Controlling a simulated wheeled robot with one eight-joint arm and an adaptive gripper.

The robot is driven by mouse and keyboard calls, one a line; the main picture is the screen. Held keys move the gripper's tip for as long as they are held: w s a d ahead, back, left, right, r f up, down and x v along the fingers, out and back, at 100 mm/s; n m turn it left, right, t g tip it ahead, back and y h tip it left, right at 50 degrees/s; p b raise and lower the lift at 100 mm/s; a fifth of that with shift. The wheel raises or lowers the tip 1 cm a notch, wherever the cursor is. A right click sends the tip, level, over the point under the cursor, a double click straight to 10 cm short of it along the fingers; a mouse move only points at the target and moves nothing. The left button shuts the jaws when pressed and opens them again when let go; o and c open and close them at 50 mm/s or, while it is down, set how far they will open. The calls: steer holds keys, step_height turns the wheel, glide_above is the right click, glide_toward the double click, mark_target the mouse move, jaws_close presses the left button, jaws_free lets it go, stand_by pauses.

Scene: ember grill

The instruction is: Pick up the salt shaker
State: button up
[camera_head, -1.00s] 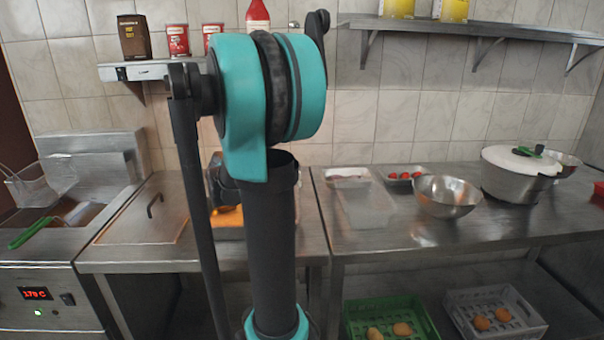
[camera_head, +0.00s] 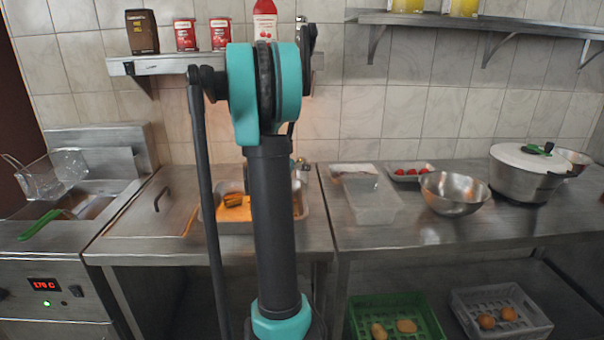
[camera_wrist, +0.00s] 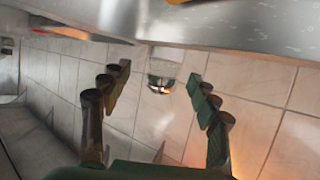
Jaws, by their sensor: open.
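In the wrist view, a small pale shaker with a shiny metal cap (camera_wrist: 162,72) shows upside down against the tiled wall, its base at the edge of a metal shelf (camera_wrist: 225,32). It looks like the salt shaker. My gripper (camera_wrist: 157,80) is open, with one finger on each side of the shaker in the picture. No contact shows, and I cannot tell how far off it is. In the head view my arm hides the gripper and most of that shelf spot.
Below stand a fryer (camera_head: 60,250), a food pan (camera_head: 298,205), a steel bowl (camera_head: 453,193) and a lidded pot (camera_head: 522,180).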

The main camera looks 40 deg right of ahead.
steer(key=x, duration=0.4)
steer(key=shift+w+d+r, duration=0.2)
steer(key=shift+w+r, duration=0.1)
steer(key=shift+w, duration=0.1)
steer(key=shift+c, duration=0.5)
steer(key=shift+s, duration=0.1)
jaws_close()
